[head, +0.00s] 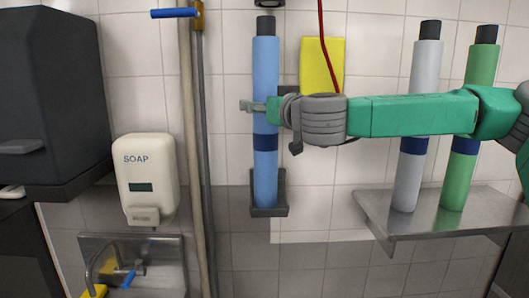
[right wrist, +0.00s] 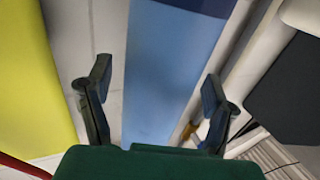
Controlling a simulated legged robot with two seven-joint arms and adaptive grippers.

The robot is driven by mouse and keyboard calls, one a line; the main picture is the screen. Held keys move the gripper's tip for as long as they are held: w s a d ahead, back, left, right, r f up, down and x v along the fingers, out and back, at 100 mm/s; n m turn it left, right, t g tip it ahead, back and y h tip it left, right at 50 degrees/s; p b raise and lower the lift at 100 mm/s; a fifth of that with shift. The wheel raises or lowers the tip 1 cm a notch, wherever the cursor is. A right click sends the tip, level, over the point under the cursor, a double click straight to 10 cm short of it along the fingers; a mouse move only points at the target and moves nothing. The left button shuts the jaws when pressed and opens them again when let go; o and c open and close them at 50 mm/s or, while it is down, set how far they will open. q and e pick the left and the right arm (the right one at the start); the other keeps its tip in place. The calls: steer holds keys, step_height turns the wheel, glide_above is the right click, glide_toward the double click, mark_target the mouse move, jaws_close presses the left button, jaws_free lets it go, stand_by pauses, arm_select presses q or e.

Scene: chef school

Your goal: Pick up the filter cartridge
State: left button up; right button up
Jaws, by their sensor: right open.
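A blue filter cartridge (head: 265,75) with a dark cap and a navy band stands upright in a dark wall holder (head: 269,211). In the right wrist view the blue cartridge (right wrist: 165,75) fills the middle, between the two fingers. My right gripper (head: 258,106) is at the upper half of this cartridge, reaching in level from the right. The right gripper's fingers (right wrist: 158,80) are open, one on each side of the cartridge; contact cannot be told. A grey cartridge (head: 424,70) and a green cartridge (head: 481,70) stand on a metal shelf (head: 400,227) at right. My left gripper is out of view.
A yellow panel (head: 322,55) is on the wall behind my right arm, with a red cable (head: 322,30) hanging before it. Vertical pipes (head: 190,150), a soap dispenser (head: 148,180) and a sink (head: 135,262) are left of the blue cartridge.

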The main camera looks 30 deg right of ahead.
steer(key=shift+s+d, duration=0.1)
jaws_close()
steer(key=shift+r, duration=0.1)
steer(key=shift+r, duration=0.1)
